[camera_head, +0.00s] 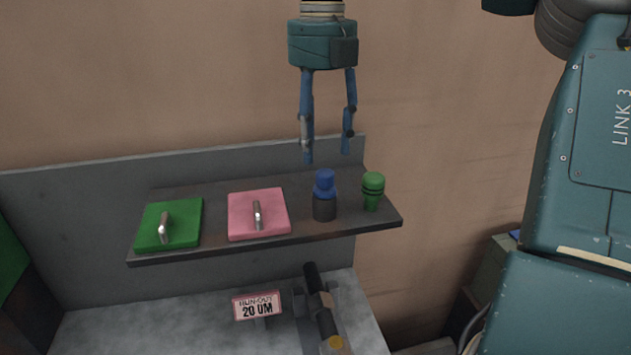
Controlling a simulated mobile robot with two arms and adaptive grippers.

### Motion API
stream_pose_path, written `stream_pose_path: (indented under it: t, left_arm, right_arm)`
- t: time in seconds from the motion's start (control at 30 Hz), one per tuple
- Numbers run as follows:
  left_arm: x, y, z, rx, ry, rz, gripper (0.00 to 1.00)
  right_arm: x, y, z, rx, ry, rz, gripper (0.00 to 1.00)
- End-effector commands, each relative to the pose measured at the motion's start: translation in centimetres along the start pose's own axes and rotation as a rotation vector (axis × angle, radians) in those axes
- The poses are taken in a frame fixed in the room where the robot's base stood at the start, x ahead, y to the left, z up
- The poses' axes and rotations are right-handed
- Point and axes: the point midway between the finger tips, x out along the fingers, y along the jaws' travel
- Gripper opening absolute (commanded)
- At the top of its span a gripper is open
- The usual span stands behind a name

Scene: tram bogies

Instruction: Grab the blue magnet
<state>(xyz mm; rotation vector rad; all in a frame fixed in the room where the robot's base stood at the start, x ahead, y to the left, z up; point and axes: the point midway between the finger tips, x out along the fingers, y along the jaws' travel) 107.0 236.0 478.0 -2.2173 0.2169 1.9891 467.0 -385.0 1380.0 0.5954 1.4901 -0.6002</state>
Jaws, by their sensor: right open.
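The blue magnet (324,184) stands upright on the dark shelf (300,222), near its right end. Its top is a blue knob and its lower part is a dark grey cylinder. My right gripper (327,158) hangs from the top of the camera_head view, pointing down. Its two blue fingers are apart with nothing between them. The fingertips appear just above the blue knob in the picture; I cannot tell the exact depth. My left gripper is not in view.
A green knobbed piece (373,190) stands close to the magnet's right. A pink plate (259,214) and a green plate (169,224), both with handles, lie to the left. Below are a "RUN-OUT 20 UM" sign (257,306) and a dark cylindrical tool (322,304).

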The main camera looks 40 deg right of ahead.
Motion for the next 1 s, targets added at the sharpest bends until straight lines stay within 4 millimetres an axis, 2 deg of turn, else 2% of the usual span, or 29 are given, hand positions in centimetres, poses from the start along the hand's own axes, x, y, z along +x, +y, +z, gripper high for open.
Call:
stream_pose_path:
  t: [0.03,0.1,0.23,0.37,0.47,0.63,0.77,0.9,1.0]
  left_arm:
    - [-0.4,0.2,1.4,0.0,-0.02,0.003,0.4]
    - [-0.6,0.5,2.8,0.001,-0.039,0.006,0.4]
    - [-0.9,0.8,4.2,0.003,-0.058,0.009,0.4]
    - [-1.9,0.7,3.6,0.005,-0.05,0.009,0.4]
    - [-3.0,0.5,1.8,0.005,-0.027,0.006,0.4]
    - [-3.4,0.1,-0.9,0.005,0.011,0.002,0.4]
    - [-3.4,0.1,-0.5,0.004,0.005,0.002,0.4]
    - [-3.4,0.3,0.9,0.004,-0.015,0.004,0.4]
    - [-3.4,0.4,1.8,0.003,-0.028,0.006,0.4]
  right_arm:
    - [0.7,-0.1,0.0,0.0,0.003,-0.001,0.51]
    - [1.6,-0.1,0.0,0.0,0.002,0.0,0.51]
    - [2.6,-0.1,0.0,0.001,0.0,0.001,0.51]
    - [3.7,-0.2,-0.1,0.0,0.004,0.0,0.51]
    - [5.2,-0.4,-0.2,0.0,0.006,0.0,0.51]
    - [7.4,-0.4,-0.1,0.002,0.001,0.001,0.51]
    - [7.9,-0.4,-0.1,0.002,-0.001,0.001,0.51]
    - [7.9,-0.4,-0.1,0.003,-0.002,0.001,0.51]
    - [7.9,-0.4,0.0,0.003,-0.002,0.002,0.31]
